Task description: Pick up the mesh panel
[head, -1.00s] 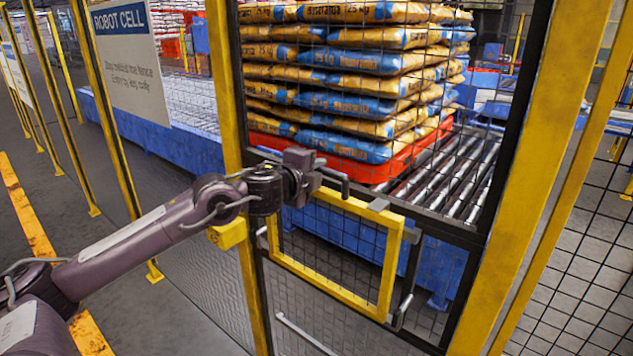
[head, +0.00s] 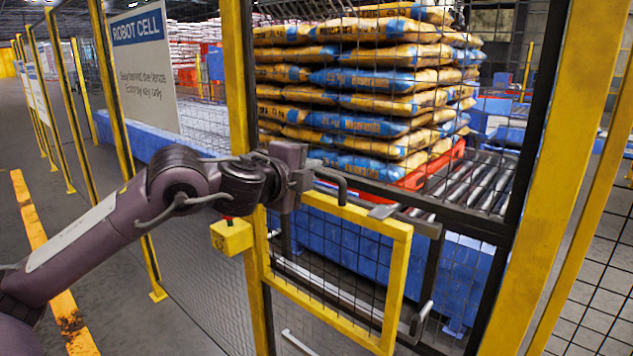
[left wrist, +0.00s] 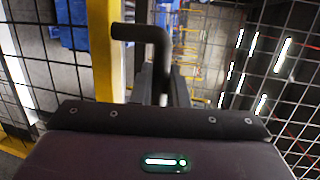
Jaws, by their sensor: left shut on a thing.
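The mesh panel (head: 399,285) has a yellow frame with dark wire mesh and sits upright in the lower part of the fence bay. Grey handles show at its sides, the right one (head: 420,320) most clearly. My left gripper (head: 300,180) is at the panel's upper left corner, shut on a black bent lever (head: 332,183). The lever's bent end sticks out past the fingers and also shows in the left wrist view (left wrist: 145,34). The gripper hides part of the panel's top left corner. My right gripper is not in view.
Yellow fence posts (head: 238,80) stand on both sides of the bay. A yellow box (head: 231,236) is on the left post below my arm. Grey floor lies at left.

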